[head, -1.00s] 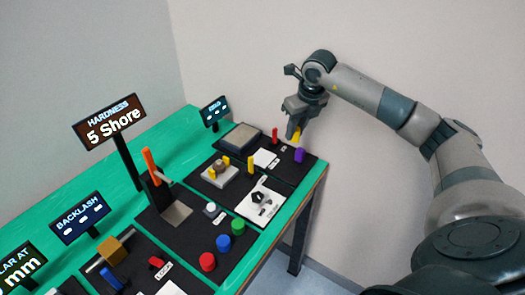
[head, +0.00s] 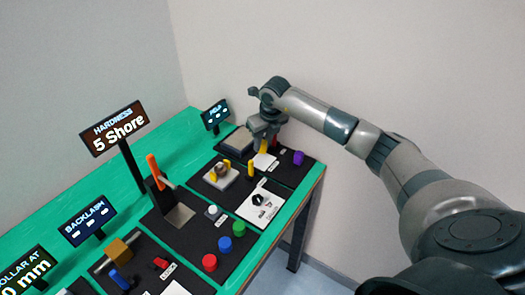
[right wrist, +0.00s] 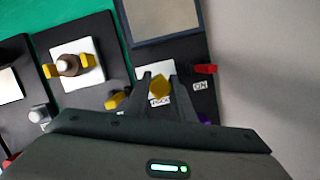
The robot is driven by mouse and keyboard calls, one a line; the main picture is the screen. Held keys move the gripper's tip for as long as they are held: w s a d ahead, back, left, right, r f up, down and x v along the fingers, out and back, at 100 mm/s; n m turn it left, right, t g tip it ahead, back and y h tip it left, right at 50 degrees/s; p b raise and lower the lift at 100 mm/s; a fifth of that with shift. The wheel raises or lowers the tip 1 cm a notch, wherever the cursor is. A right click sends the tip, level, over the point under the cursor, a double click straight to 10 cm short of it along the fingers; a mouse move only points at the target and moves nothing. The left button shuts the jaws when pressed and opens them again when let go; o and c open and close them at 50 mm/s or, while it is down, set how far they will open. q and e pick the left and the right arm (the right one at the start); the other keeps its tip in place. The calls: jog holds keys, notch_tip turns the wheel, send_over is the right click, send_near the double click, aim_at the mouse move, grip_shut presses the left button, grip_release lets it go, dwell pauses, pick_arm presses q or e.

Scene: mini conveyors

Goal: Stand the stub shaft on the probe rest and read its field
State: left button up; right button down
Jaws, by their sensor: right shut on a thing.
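My right gripper (head: 265,139) is shut on a yellow stub shaft (head: 263,147), above the far black station mat. In the right wrist view, the shaft (right wrist: 160,86) sits between the two fingertips (right wrist: 160,84), seen end-on. A white pad (head: 263,162) lies below it; I cannot tell whether the shaft touches it. A grey framed plate (head: 234,142) lies left of the gripper. The dark field display (head: 215,114) stands behind, its characters too small to read. My left gripper is not in view.
A purple piece (head: 298,158) stands right of the pad. In the right wrist view, a red switch (right wrist: 205,69) lies beside an ON label. A white fixture (head: 217,182) with a brown knob and another yellow piece (head: 251,169) are nearer. The hardness display (head: 113,128) reads 5 Shore.

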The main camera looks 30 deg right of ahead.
aim_at(263, 151)
jog(key=shift+f+p, duration=0.9)
jog(key=shift+f, duration=1.15)
jog(key=shift+f, duration=0.15)
jog(key=c, duration=1.5)
grip_release()
jog(key=shift+r, duration=0.3)
